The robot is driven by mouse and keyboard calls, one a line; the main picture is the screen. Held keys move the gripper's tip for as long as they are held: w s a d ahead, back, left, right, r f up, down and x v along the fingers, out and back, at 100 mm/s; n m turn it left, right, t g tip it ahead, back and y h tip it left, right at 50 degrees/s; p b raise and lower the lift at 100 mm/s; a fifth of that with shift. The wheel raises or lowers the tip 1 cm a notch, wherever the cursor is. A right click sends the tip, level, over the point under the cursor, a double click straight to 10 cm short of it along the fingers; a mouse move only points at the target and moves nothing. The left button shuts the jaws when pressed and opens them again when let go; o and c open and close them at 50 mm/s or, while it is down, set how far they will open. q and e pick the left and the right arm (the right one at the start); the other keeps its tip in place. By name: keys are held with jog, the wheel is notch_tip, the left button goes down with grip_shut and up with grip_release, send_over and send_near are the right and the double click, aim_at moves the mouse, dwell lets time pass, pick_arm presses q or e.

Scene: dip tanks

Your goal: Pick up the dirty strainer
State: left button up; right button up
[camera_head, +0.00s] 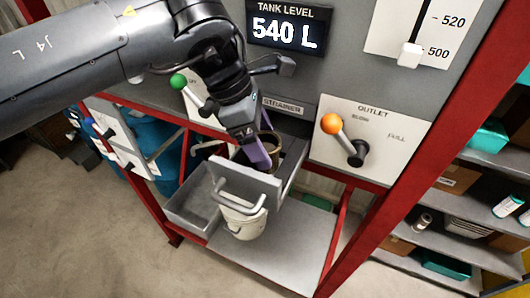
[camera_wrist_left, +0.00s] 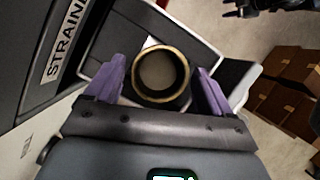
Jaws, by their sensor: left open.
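The strainer, a round pot with a tan-brown rim, sits in the pulled-out strainer drawer (camera_head: 287,170). In the left wrist view its rim (camera_wrist_left: 137,78) is a ring around a greyish inside. In the head view only part of the brown strainer (camera_head: 274,147) shows behind my gripper. My left gripper (camera_head: 257,157) has purple fingers and is open, pointing down into the drawer. In the left wrist view one finger is on each side of the strainer, with gaps visible. I cannot tell how deep the fingers reach.
A white bucket (camera_head: 243,226) stands below the drawer, beside a grey tray (camera_head: 185,212). The orange-knobbed outlet lever (camera_head: 345,139) is right of the drawer; a green-knobbed lever (camera_head: 193,92) is close to my arm. Red frame posts flank the drawer. Shelves (camera_head: 455,230) stand at right.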

pick_arm(q)
jog(key=shift+x, duration=0.85)
jog(key=c, duration=1.1)
jog(key=shift+r, duration=0.15)
